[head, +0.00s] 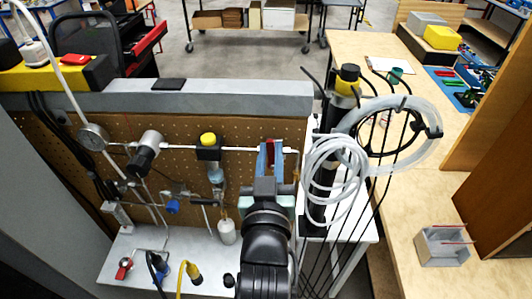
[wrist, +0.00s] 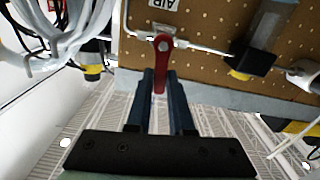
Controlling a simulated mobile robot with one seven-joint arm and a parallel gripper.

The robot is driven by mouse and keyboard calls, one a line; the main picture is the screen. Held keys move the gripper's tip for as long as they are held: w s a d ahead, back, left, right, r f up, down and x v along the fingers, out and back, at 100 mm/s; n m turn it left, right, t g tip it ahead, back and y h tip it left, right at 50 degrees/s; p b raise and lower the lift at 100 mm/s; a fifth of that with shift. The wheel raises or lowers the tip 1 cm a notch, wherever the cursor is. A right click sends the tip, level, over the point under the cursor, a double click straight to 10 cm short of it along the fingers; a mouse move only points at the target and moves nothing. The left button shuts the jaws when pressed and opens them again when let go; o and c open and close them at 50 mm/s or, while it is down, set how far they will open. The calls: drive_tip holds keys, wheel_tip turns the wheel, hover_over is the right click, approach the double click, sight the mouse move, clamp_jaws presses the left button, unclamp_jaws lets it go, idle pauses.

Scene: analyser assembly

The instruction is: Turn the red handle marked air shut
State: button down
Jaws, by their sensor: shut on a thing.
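The red handle (wrist: 163,45) sits on a thin metal pipe on the pegboard panel, below a white label (wrist: 168,6) reading AIR, upside down in the wrist view. The handle's long arm points towards my gripper, roughly crosswise to the pipe. My gripper (wrist: 160,78) has its two dark blue fingers on either side of the handle's free end and is shut on it. In the head view the red handle (head: 271,150) shows between the blue fingertips of my gripper (head: 270,160). Its lower part is hidden there by my gripper.
A yellow-topped regulator (head: 208,146) sits on the same pipe to the left, with a pressure gauge (head: 93,137) farther left. Coiled white tubing (head: 335,170) and a black column stand close on the right. A grey bench surface (head: 130,262) lies below.

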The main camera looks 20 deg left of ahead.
drive_tip(key=shift+d+m, duration=0.2)
drive_tip(key=shift+m, duration=0.4)
drive_tip(key=shift+w, duration=0.1)
drive_tip(key=c, duration=0.8)
unclamp_jaws()
drive_tip(key=b+v, duration=0.1)
drive_tip(key=v, duration=1.2)
drive_tip(key=shift+b, duration=0.4)
